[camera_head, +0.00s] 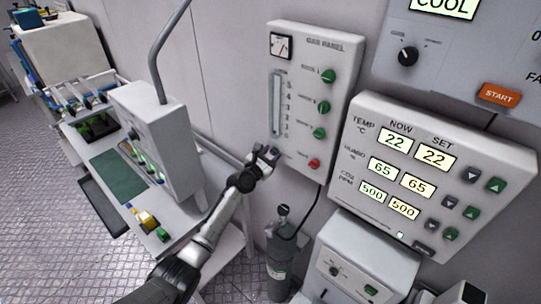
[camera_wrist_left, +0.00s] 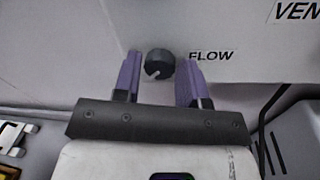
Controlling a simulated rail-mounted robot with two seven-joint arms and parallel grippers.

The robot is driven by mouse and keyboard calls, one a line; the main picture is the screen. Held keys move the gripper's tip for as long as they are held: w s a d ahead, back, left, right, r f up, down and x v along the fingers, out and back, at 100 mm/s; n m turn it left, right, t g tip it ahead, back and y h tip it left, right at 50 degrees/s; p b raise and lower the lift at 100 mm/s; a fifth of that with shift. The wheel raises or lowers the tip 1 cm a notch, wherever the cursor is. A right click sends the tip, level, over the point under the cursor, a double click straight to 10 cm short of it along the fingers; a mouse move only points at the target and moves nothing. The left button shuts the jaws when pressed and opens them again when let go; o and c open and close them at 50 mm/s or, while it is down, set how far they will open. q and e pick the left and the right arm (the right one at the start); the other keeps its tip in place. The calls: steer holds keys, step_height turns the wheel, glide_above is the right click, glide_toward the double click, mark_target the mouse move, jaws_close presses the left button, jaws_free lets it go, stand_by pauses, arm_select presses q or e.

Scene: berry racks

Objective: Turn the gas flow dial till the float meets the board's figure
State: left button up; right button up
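The gas panel (camera_head: 340,60) is on the wall in the head view, with a clear vertical float tube (camera_head: 276,105) and a printed scale beside it. The float's height is too small to tell. The dark round flow dial (camera_wrist_left: 158,64) shows in the left wrist view beside the word FLOW, with a pale mark at its lower left. My left gripper (camera_head: 266,153) is at the panel's lower left corner and hides the dial in the head view. Its two purple fingers (camera_wrist_left: 161,72) stand apart, one each side of the dial; contact cannot be told. No board figure for flow is readable. My right gripper is out of view.
Several green knobs (camera_head: 323,107) and a red knob (camera_head: 314,163) sit right of the tube. A display box (camera_head: 450,130) is to the right. A gas cylinder (camera_head: 280,255) stands below the panel. A bench (camera_head: 190,225) with a grey instrument (camera_head: 165,115) is left of my arm.

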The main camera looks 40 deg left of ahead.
arm_select(q)
steer(key=c, duration=0.6)
steer(key=shift+o, duration=0.2)
